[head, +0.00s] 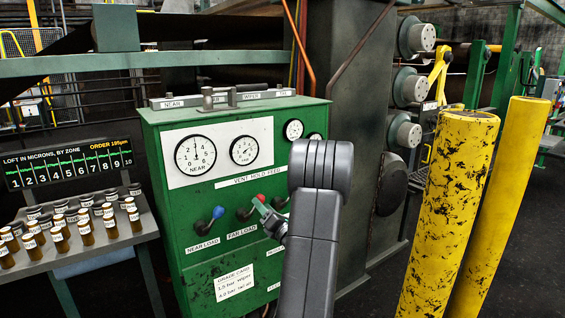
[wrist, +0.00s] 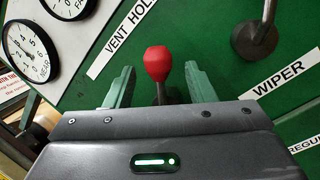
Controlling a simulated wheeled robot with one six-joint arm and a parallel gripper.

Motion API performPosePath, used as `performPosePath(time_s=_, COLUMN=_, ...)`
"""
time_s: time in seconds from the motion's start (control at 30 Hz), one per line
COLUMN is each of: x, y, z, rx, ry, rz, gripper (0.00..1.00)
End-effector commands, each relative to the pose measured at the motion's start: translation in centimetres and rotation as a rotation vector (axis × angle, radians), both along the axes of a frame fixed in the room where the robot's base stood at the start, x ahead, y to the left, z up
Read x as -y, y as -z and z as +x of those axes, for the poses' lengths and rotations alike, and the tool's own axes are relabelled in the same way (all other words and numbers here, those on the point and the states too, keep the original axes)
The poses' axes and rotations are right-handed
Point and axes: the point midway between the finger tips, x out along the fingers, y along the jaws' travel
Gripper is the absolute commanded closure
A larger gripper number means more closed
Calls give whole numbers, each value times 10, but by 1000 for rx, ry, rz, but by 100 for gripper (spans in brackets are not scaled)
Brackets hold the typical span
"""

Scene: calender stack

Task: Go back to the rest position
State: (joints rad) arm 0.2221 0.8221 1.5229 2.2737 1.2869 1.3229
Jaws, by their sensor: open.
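My gripper (head: 272,217) is at the front of the green control panel (head: 200,268), at the end of my grey arm. In the wrist view my gripper (wrist: 160,74) is open. Its two green fingers stand apart on either side of a red lever knob (wrist: 158,63), with a visible gap on each side. In the head view the red knob (head: 260,198) sits above and right of the FAR LOAD label. My arm hides part of the panel's right side.
A blue-knobbed lever (head: 217,212) is left of the red one. A dark lever (wrist: 255,38) is near the WIPER label. Yellow posts (head: 448,215) (head: 505,200) stand to the right. A table (head: 90,240) with several small bottles stands at the left.

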Motion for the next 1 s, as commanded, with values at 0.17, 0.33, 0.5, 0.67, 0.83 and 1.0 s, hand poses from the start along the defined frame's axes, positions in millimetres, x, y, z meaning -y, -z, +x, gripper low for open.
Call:
performPosePath(time_s=0.17, x=-15, y=-7, z=20, rx=1, ry=-2, rz=-1, gripper=50)
performPosePath(time_s=0.33, x=-22, y=-10, z=29, rx=1, ry=0, rz=-1, gripper=50)
performPosePath(time_s=0.5, x=-21, y=-10, z=27, rx=10, ry=0, rz=-16, gripper=50)
performPosePath(time_s=0.67, x=-21, y=-10, z=27, rx=11, ry=0, rz=-15, gripper=50)
performPosePath(time_s=0.83, x=-17, y=-8, z=23, rx=5, ry=1, rz=-7, gripper=50)
performPosePath(time_s=1.0, x=-3, y=-1, z=5, rx=-1, ry=3, rz=0, gripper=50)
